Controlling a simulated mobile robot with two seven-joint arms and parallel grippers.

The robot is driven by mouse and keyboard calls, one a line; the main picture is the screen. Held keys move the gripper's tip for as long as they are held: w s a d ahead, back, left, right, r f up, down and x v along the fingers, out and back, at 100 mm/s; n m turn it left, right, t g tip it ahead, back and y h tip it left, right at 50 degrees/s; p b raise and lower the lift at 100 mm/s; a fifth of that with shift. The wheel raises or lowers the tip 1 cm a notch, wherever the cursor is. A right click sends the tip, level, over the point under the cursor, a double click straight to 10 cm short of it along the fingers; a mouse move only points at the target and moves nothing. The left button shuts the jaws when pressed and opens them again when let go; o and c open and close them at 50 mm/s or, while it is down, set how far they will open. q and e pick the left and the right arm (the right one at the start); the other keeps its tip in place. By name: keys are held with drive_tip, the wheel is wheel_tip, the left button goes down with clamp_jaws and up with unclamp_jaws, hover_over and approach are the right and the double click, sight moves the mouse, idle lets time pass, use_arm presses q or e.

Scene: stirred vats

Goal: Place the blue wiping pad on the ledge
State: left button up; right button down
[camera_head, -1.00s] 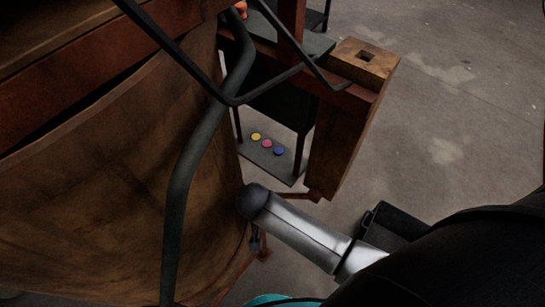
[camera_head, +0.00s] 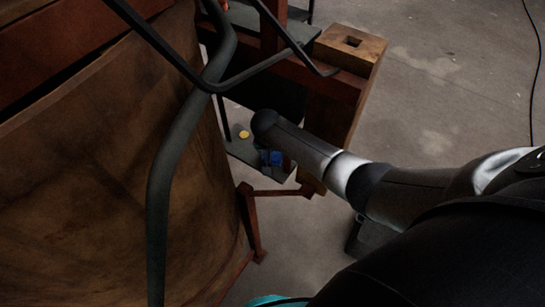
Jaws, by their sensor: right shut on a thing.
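My right arm comes in from the right, and its silver and black links end over a low grey shelf (camera_head: 240,149). My right gripper (camera_head: 264,157) hangs below the dark arm end, small and partly hidden. It is shut on a small blue thing, which looks like the blue wiping pad (camera_head: 276,158). The pad's outline is hard to make out against the shelf, and I cannot tell whether it touches it. I cannot tell for certain which surface is the ledge. My left gripper is not in view.
A yellow disc (camera_head: 244,134) lies on the low shelf. A large brown wooden vat (camera_head: 100,180) fills the left, with a dark curved pipe (camera_head: 165,180) and a bent black bar (camera_head: 165,45) in front. A wooden post (camera_head: 352,50) stands behind my arm. Open floor lies right.

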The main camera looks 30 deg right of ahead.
sight(272, 159)
drive_tip(key=shift+s+a+f, duration=0.15)
drive_tip(key=shift+s+f, duration=0.1)
drive_tip(key=shift+f, duration=0.35)
unclamp_jaws()
drive_tip(key=shift+r, duration=0.25)
drive_tip(key=shift+s+a+r+p, duration=0.35)
drive_tip(key=shift+s+r+p, duration=0.1)
drive_tip(key=shift+r, duration=0.15)
drive_tip(key=shift+s+a+r+p, duration=0.3)
drive_tip(key=shift+s+r+p, duration=0.15)
drive_tip(key=shift+r, duration=0.15)
drive_tip(key=s+a+p, duration=0.1)
drive_tip(key=s+a, duration=0.5)
drive_tip(key=s, duration=0.2)
drive_tip(key=shift+s+a, duration=0.2)
drive_tip(key=shift+a, duration=0.15)
drive_tip(key=shift+f, duration=0.1)
